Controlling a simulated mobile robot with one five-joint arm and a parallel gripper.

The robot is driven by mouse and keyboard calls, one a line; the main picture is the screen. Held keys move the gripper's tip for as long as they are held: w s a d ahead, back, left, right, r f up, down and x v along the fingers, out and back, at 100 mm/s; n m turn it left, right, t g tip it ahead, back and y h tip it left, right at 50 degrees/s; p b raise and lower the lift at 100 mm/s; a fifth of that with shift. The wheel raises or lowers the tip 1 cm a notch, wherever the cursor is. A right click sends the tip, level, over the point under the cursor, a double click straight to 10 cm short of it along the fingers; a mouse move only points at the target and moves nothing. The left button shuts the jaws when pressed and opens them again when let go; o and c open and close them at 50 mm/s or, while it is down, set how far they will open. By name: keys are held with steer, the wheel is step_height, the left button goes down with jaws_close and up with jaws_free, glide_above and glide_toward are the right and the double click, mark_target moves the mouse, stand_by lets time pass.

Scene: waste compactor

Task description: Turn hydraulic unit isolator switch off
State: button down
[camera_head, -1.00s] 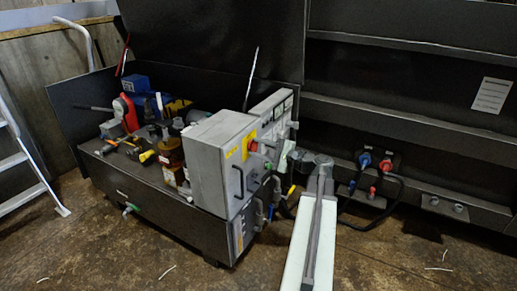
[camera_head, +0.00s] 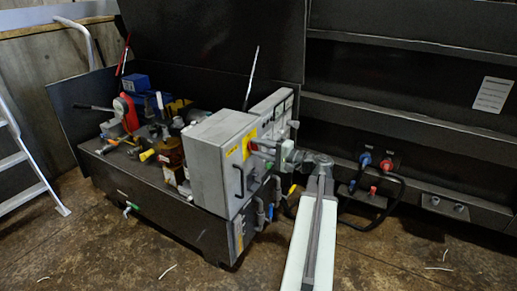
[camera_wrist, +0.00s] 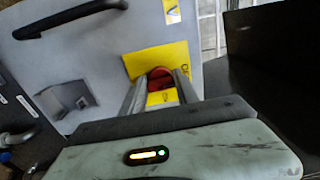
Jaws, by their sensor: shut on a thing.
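The isolator switch is a red rotary knob (camera_wrist: 160,77) on a yellow plate (camera_wrist: 143,60), mounted on the face of a grey cabinet (camera_head: 210,155). My gripper (camera_wrist: 160,84) has one finger on each side of the red knob and is shut on it. In the head view my gripper (camera_head: 257,148) reaches the cabinet's front face from the right, and its fingers and wrist hide most of the knob. The knob's exact angle is hard to read.
A black handle (camera_wrist: 70,18) and a grey latch recess (camera_wrist: 68,99) sit on the cabinet door. Pipes and a yellow-handled valve (camera_head: 292,189) lie below my arm. Hoses with blue and red couplings (camera_head: 365,159) are at right.

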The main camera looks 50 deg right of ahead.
stand_by(0.3)
steer(key=c, duration=0.9)
jaws_free()
steer(key=v, duration=0.7)
steer(key=shift+s, duration=0.4)
